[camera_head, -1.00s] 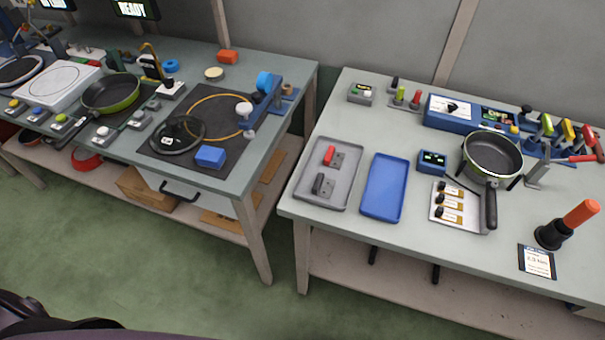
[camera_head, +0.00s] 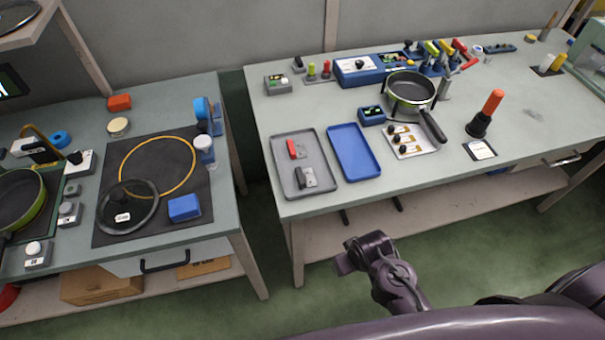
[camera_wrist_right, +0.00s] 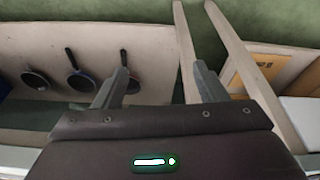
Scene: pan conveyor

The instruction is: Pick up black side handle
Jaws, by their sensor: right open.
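The black side handle (camera_head: 301,178) lies on a grey bracket in the front part of the grey tray (camera_head: 326,170), near the left end of the right table. A red side handle (camera_head: 294,149) lies behind it in the same tray. My right gripper (camera_head: 343,262) is in front of the table's front edge, nearer to me than the tray and apart from it. In the right wrist view the right gripper (camera_wrist_right: 163,80) is open, with nothing between its fingers. The handle does not show there. My left gripper is not in view.
A blue tray (camera_head: 354,151) lies right of the grey tray. A pan (camera_head: 409,90) stands behind a plate of small parts (camera_head: 412,144). The left table, with a glass lid (camera_head: 127,207), stands across a gap. In the wrist view, several pans hang or lie by a lower shelf (camera_wrist_right: 150,45).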

